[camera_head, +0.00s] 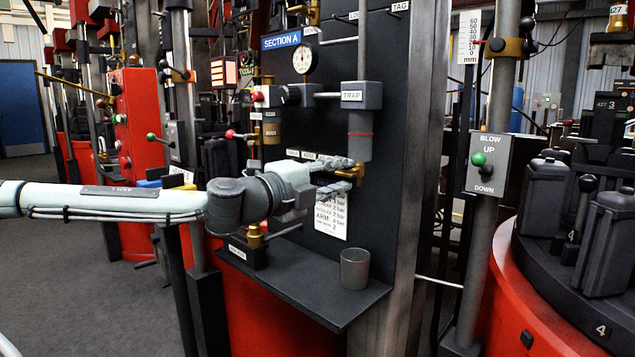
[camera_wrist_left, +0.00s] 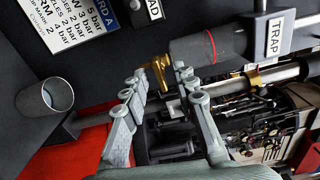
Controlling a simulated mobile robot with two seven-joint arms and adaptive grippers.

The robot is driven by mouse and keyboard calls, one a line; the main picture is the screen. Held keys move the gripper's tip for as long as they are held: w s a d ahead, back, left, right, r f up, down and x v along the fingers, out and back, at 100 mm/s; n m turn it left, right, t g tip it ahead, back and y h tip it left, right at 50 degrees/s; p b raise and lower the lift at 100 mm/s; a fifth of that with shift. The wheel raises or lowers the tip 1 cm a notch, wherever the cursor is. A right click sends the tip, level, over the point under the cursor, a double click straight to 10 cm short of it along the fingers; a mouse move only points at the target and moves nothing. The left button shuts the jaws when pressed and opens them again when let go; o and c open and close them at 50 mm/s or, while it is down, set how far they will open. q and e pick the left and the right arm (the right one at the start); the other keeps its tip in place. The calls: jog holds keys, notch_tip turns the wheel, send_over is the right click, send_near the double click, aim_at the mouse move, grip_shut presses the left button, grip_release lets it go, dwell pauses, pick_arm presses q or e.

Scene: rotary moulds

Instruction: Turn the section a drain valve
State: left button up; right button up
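The section A panel (camera_head: 385,170) is dark, with a blue SECTION A sign (camera_head: 282,40). The trap (camera_head: 360,120) hangs on it, a grey cylinder with a red ring; its bowl also shows in the left wrist view (camera_wrist_left: 212,48). Brass fittings of the drain valve (camera_wrist_left: 186,76) sit at the bowl's lower end. My left gripper (camera_head: 345,168) is at this valve, just under the trap. Its fingers (camera_wrist_left: 165,90) are spread, with the brass parts seen between the tips. I cannot tell whether they touch. The gripper partly hides the valve in the head view. My right gripper is out of view.
A grey cup (camera_head: 355,268) stands on the panel's shelf (camera_head: 320,295) below the trap; it also shows in the left wrist view (camera_wrist_left: 58,95). A post with a BLOW switch box (camera_head: 489,163) and a red carousel (camera_head: 545,290) stand right.

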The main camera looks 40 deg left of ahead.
pick_arm(q)
jog(key=s+a, duration=0.1)
jog(key=s, duration=1)
jog(key=shift+s, duration=0.2)
jog(key=shift+f, duration=0.1)
